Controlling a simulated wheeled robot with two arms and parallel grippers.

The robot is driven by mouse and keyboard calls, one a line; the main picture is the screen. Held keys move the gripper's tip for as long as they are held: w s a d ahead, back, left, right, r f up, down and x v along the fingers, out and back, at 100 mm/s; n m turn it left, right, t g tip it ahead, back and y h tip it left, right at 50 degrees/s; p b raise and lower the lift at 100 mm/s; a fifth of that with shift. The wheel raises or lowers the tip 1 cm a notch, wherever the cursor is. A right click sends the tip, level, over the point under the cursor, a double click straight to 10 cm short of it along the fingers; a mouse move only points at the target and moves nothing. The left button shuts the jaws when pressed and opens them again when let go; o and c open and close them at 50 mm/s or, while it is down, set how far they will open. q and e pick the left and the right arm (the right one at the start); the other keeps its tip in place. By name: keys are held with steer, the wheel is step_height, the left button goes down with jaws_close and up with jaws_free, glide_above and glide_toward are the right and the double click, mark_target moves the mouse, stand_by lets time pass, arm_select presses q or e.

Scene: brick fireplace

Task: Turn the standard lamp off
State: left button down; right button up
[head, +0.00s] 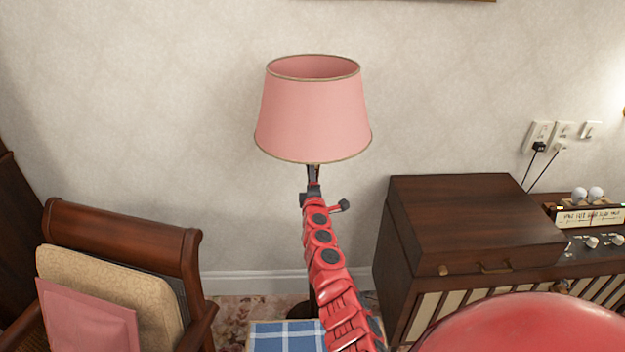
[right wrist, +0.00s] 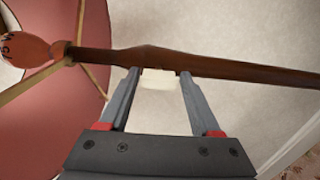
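The standard lamp has a pink shade (head: 312,115) with tan trim, in the upper middle of the head view. No bright glow shows in the shade. My right gripper (head: 313,180) is just under the shade, at the dark lamp post. In the right wrist view the brown wooden post (right wrist: 235,68) runs across the tips of my open right gripper (right wrist: 158,80). A small cream block (right wrist: 160,80) shows between the fingertips against the post; I cannot tell whether it is a switch. The shade's pink inside (right wrist: 70,115) is at left. My left gripper is out of view.
A wooden chair (head: 125,235) with cushions stands at left. A dark wooden cabinet (head: 475,225) is at right, below wall sockets (head: 563,131). A blue checked cloth (head: 285,338) lies at the bottom middle. The plain wall (head: 180,100) is behind the lamp.

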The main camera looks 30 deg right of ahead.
steer(key=shift+o, duration=0.4)
steer(key=shift+s+r, duration=0.1)
steer(key=shift+s, duration=0.05)
steer(key=shift+s+a, duration=0.15)
steer(key=shift+s, duration=0.05)
steer(key=v, duration=1.6)
steer(key=shift+s+a, duration=0.25)
steer(key=shift+a, duration=0.05)
